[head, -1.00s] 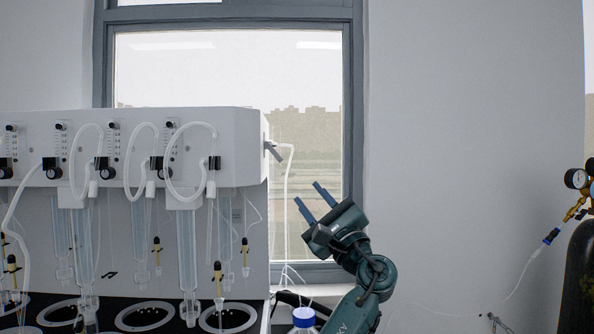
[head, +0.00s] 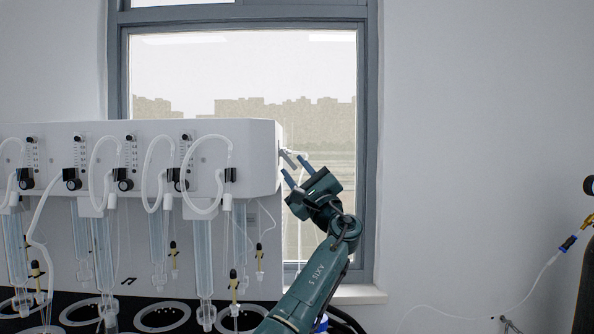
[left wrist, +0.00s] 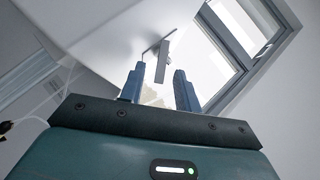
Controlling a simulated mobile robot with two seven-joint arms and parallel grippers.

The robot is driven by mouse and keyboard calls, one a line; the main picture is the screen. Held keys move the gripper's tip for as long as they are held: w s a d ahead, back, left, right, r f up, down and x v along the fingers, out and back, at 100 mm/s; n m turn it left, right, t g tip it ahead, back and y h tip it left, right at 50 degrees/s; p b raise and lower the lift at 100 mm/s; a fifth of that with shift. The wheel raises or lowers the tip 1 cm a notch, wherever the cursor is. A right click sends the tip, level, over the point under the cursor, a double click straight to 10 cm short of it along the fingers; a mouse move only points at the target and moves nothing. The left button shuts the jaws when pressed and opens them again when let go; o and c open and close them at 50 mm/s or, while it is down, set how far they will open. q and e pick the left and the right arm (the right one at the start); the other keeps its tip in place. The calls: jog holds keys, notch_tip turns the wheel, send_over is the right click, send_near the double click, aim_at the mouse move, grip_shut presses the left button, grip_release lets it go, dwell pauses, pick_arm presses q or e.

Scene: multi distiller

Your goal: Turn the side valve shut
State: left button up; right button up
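The side valve's grey lever (head: 288,158) sticks out from the right end of the white distiller housing (head: 235,150). My left gripper (head: 295,166) is beside that end, its two blue fingers open and tilted up toward the lever. In the left wrist view the lever (left wrist: 162,62) hangs as a thin grey bar, its lower end showing between the fingertips of my left gripper (left wrist: 159,80). A gap shows on both sides, and I cannot see the fingers closed on it. My right gripper is in neither view.
Clear tubes and glass columns (head: 203,260) hang along the distiller's front. A window (head: 330,120) and its sill (head: 355,294) are behind my arm. A gas regulator (head: 568,243) stands at the far right. The wall between is clear.

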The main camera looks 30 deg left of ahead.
pick_arm(q)
jog(key=shift+c, duration=0.5)
grip_shut()
jog(key=m+t, duration=0.1)
jog(key=m+t+b, duration=0.1)
jog(key=m, duration=0.1)
jog(key=a+m+t+h, duration=0.1)
jog(key=m+t, duration=0.1)
jog(key=shift+s+f, duration=0.25)
jog(key=shift+f, duration=0.1)
jog(key=shift+o, duration=0.5)
grip_release()
jog(key=shift+d, duration=0.1)
jog(key=shift+f+b, duration=0.25)
jog(key=shift+b, duration=0.15)
